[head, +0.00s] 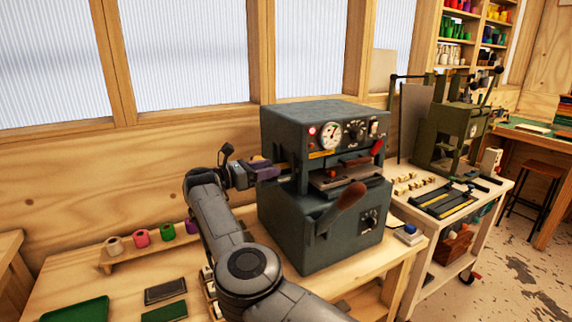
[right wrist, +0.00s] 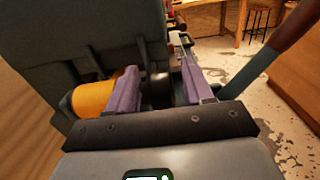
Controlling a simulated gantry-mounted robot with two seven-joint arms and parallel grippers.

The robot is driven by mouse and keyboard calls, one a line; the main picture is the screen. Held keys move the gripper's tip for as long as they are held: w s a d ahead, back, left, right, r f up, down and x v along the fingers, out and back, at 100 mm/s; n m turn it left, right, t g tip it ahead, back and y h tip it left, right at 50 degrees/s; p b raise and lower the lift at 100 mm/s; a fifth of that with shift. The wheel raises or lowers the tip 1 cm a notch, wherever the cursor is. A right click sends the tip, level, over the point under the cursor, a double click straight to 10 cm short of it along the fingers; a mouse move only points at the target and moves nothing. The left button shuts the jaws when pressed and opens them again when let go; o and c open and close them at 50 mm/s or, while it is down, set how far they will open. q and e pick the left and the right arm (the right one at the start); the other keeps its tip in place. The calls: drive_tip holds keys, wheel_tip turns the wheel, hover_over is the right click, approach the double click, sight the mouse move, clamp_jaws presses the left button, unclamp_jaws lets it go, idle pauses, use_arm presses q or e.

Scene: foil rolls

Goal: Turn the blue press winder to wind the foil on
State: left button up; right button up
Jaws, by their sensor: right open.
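The blue-grey press (head: 312,125) stands on the wooden bench, with a dial, knobs and a brown-handled lever (head: 345,205) at its front. My right gripper (head: 264,170) is at the press's left side, its purple fingers close to the housing. In the right wrist view, the fingers (right wrist: 160,88) are apart, with dark parts of the press beyond and between them. An orange-gold foil roll (right wrist: 90,98) shows just left of the left finger. I cannot clearly make out the winder; the gripper and housing hide that area in the head view. My left gripper is not in view.
Several coloured foil rolls (head: 140,238) stand on a wooden rack at the bench's left. A green tray (head: 78,311) and dark flat blocks (head: 165,291) lie in front. A second, olive press (head: 452,135) stands on a cart to the right. A wooden wall is close behind.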

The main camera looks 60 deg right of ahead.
drive_tip(key=shift+s+d, duration=0.4)
drive_tip(key=shift+d, duration=0.15)
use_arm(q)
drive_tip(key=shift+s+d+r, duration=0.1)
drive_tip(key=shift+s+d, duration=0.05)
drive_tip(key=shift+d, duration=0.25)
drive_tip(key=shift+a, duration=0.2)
use_arm(e)
drive_tip(key=shift+a, duration=0.1)
clamp_jaws()
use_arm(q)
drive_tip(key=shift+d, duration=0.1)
use_arm(e)
drive_tip(key=shift+y, duration=0.3)
